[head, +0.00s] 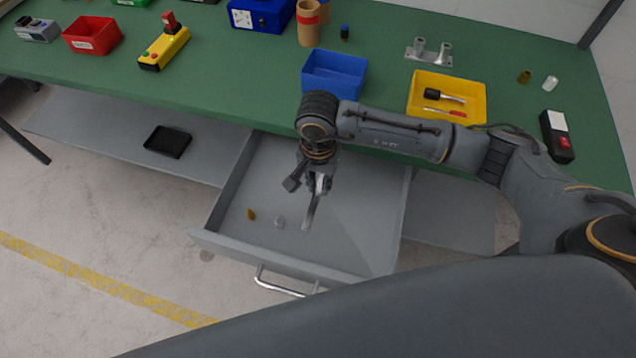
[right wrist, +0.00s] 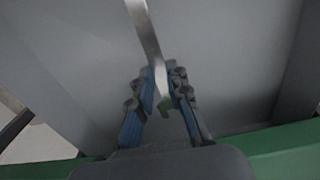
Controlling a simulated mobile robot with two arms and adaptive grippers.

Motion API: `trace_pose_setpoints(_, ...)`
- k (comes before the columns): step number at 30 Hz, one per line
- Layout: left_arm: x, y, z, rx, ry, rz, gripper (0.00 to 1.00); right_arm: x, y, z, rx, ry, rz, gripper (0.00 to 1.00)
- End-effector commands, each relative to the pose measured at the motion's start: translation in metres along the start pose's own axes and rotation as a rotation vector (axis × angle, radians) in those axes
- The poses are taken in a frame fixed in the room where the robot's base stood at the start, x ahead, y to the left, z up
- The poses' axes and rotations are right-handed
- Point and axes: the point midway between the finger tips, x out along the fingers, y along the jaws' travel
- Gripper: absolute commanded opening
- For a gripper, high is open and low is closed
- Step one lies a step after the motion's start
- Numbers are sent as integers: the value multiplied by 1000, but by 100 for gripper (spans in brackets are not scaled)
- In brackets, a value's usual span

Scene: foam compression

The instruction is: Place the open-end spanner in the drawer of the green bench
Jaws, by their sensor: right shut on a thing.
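The open-end spanner (head: 311,212) is a thin silver bar in the head view. My right gripper (head: 318,187) is shut on it and holds it over the inside of the open drawer (head: 355,225). In the right wrist view the spanner (right wrist: 147,35) runs up and away from between the blue-padded fingers of the right gripper (right wrist: 162,88). Whether the spanner touches the drawer floor I cannot tell. The drawer is grey and pulled out from under the green bench (head: 240,85). My left gripper is not in view.
On the bench stand a blue bin (head: 334,75), a yellow tray (head: 478,112) with tools, and a red bin (head: 92,35). A black tray (head: 168,141) lies on the grey lower shelf.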

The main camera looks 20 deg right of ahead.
Motion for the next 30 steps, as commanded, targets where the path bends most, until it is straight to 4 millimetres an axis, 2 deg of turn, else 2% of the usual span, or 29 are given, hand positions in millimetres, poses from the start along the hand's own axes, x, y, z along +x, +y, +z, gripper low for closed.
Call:
trace_pose_setpoints(1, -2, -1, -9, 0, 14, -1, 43, 3, -2, -3, 1, -2, 0, 0)
trace_pose_setpoints(4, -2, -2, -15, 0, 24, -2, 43, 8, -3, -7, 1, -1, -1, 0)
trace_pose_setpoints(7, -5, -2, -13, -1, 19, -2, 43, 17, -6, -12, 2, -1, 1, 0)
trace_pose_setpoints(13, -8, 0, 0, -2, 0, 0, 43, 43, -6, -11, 1, -1, 0, 0)
trace_pose_setpoints(24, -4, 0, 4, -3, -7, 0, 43, 48, -6, -11, -1, 1, -1, 0)
trace_pose_setpoints(25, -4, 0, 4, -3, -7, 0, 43, 48, -6, -11, 0, 1, -1, 18)
trace_pose_setpoints(27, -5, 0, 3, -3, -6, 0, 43, 47, -6, -11, 0, 0, -1, 33)
trace_pose_setpoints(28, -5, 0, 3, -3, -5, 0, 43, 47, -6, -11, 0, 0, -1, 39)
trace_pose_setpoints(30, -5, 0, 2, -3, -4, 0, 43, 47, -6, -11, 0, 0, -1, 39)
